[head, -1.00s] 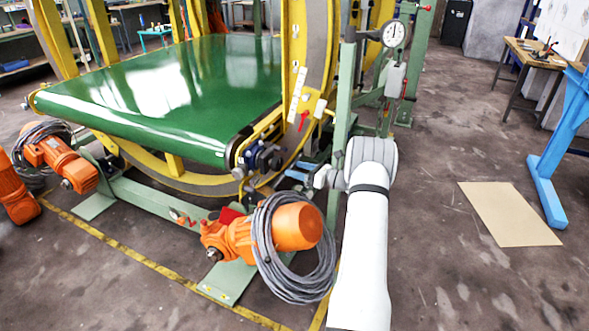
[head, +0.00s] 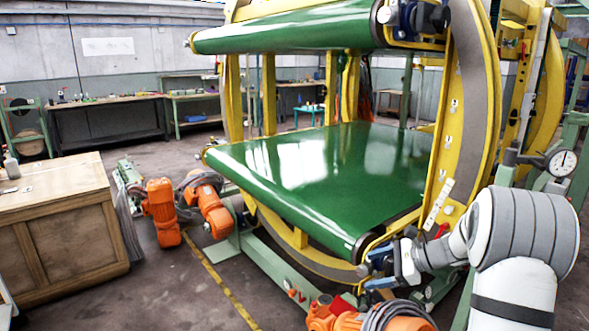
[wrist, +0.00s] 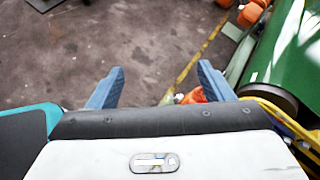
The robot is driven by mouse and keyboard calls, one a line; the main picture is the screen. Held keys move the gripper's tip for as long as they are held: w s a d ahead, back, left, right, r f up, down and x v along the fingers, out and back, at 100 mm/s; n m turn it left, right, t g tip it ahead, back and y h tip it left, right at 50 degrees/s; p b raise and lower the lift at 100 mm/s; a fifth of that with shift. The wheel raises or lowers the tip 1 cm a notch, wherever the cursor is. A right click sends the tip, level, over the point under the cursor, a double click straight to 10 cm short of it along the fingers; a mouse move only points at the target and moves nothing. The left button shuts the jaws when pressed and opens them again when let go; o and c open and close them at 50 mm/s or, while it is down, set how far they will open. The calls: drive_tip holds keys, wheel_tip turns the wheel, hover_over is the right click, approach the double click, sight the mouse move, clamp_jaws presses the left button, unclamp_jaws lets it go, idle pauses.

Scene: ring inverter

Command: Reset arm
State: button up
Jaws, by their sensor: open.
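My gripper (wrist: 158,86) shows in the wrist view as two blue fingers spread wide apart, with nothing between them but the floor beyond. In the head view my white and grey arm (head: 515,245) comes up at the right. Its gripper end (head: 388,270) points left beside the near corner of the lower green belt (head: 310,185). The fingertips there are small and overlap the belt's end fittings, so I cannot tell whether they touch.
The yellow ring frame (head: 475,110) stands just behind my arm. Orange motors (head: 162,212) and a wooden crate (head: 60,225) are at the left. An orange motor with coiled cable (head: 395,318) lies below my gripper. Open floor (head: 190,290) shows at front left.

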drive_tip(key=s+a+r+n+g+h+p, duration=0.25)
drive_tip(key=s+a+r+n, duration=0.2)
drive_tip(key=s, duration=0.45)
drive_tip(key=s+a+r+n+g+h+p, duration=0.1)
drive_tip(key=s+a+r+n+h+p, duration=0.15)
drive_tip(key=s+a+r+n, duration=0.4)
drive_tip(key=s+d+r+n+h+p, duration=0.1)
drive_tip(key=s+d+n+h, duration=0.1)
drive_tip(key=s, duration=0.5)
drive_tip(key=s+d+r+n+t+h+p, duration=0.1)
drive_tip(key=s+d+n+h+p, duration=0.1)
drive_tip(key=s+n, duration=0.4)
drive_tip(key=shift+s+d+h, duration=0.25)
drive_tip(key=shift+s+h, duration=0.65)
drive_tip(key=shift+s, duration=0.2)
drive_tip(key=shift+r+t, duration=0.1)
drive_tip(key=shift+t, duration=0.15)
